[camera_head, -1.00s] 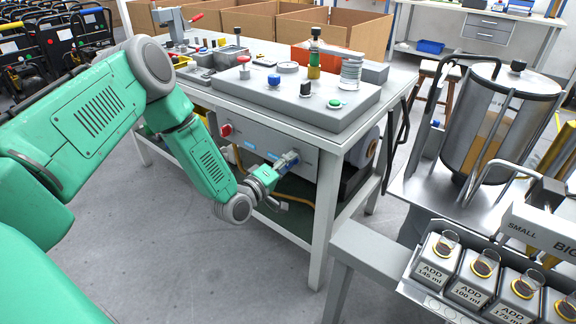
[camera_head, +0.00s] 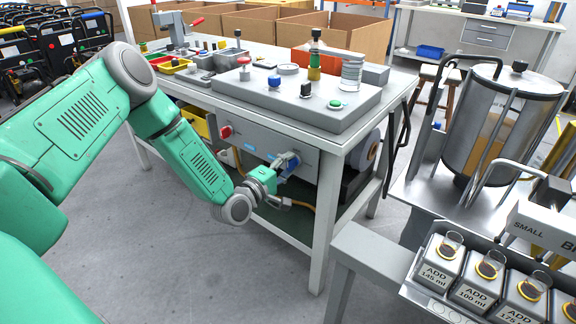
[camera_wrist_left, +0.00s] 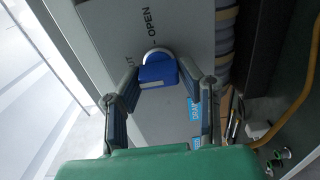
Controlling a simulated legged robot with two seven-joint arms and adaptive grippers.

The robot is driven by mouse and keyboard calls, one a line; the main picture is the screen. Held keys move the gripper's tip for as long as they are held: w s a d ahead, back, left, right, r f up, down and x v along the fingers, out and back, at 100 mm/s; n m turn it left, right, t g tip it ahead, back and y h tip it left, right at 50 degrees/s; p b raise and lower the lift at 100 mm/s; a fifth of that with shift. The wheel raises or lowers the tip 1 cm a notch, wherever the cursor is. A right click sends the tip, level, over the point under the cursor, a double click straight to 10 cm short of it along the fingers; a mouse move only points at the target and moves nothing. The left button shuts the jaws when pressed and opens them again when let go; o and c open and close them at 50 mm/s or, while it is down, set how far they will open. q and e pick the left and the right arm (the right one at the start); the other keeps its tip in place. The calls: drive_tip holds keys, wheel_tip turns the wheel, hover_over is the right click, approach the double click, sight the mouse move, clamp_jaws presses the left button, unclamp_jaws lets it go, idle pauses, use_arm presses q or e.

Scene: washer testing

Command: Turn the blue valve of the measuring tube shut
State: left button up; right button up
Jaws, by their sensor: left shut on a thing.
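The blue valve (camera_wrist_left: 158,72) sits on the grey front panel (camera_wrist_left: 190,30) of the bench in the left wrist view. "OPEN" and the end of a second word, "UT", are printed beside it. My left gripper (camera_wrist_left: 160,85) is shut on the valve's blue handle, with one finger on each side. In the head view my left gripper (camera_head: 283,166) is at the right part of the panel under the benchtop. There the valve is small and mostly covered by the fingers. I cannot tell which tube is the measuring tube. My right gripper is not in view.
A red knob (camera_head: 226,131) is on the same panel. The white bench (camera_head: 398,87) carries a grey control board (camera_head: 345,115) with buttons and a bottle-like stand. The floor before the bench is clear.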

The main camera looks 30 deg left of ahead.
use_arm(q)
drive_tip(key=shift+a+f, duration=0.1)
drive_tip(key=o, duration=0.9)
drive_tip(key=shift+o, duration=1.1)
drive_tip(key=shift+w+f, duration=0.1)
drive_tip(key=shift+a, duration=0.1)
drive_tip(key=s+a, duration=0.1)
drive_tip(key=s, duration=1.1)
drive_tip(key=shift+d, duration=0.1)
